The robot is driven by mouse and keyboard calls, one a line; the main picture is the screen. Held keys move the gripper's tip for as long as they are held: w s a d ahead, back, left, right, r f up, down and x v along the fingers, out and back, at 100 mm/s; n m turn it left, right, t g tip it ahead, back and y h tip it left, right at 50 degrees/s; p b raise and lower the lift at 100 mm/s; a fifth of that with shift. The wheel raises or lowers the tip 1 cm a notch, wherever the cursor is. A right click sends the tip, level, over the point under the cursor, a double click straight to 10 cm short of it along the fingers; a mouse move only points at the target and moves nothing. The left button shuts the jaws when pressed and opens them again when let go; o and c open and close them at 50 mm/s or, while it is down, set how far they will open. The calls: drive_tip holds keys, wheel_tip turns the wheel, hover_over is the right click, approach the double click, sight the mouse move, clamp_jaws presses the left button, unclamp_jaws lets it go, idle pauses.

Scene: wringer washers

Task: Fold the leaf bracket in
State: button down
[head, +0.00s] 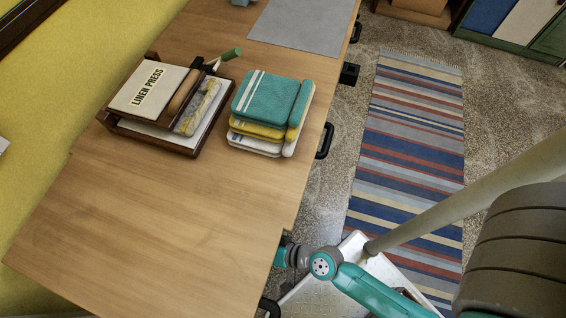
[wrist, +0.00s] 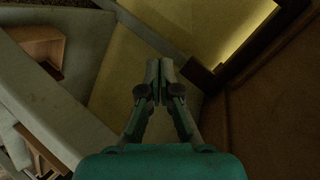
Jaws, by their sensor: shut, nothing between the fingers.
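The wooden table top (head: 140,225) with its near leaf lies flat in the head view. My teal arm reaches in under its right edge, so my gripper is hidden there. In the wrist view my gripper (wrist: 159,72) is shut and empty, its fingertips together. A brown underside (wrist: 275,110), probably the leaf's, fills the right of that view. A dark brown piece (wrist: 204,78) beside it, just right of the fingertips, may be the leaf bracket; I cannot tell for sure. A gap shows between it and the fingertips in the picture; contact is not visible.
A brown tray (head: 192,150) with a Linen Press book and a stack of folded towels (head: 268,100) stand on the table. Black handles (head: 325,140) stick out from its right edge. A striped rug (head: 415,140) lies on the floor. A yellow wall (head: 90,55) is at left.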

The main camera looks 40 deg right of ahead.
drive_tip(key=s+d+r+n+t+h, duration=0.1)
drive_tip(key=s+d+r+h, duration=0.4)
drive_tip(key=s+d+r, duration=0.5)
drive_tip(key=shift+d+n+t+h, duration=0.3)
drive_tip(key=shift+d+n+t, duration=0.1)
drive_tip(key=shift+t, duration=0.4)
drive_tip(key=w+a+f+m+g+y, duration=0.25)
drive_tip(key=w+a+f+y, duration=0.45)
drive_tip(key=w+a+f, duration=0.5)
drive_tip(key=w+a+r+g+y, duration=0.1)
drive_tip(key=w+a+r+y, duration=0.1)
drive_tip(key=a, duration=0.3)
drive_tip(key=w+a+r+n+g+y, duration=0.1)
drive_tip(key=w+a+r+y, duration=0.2)
drive_tip(key=a, duration=0.3)
drive_tip(key=w+a+r+g+y, duration=0.2)
drive_tip(key=w+a+y, duration=0.1)
drive_tip(key=w+a, duration=0.2)
drive_tip(key=shift+a+r, duration=0.3)
drive_tip(key=shift+a, duration=0.4)
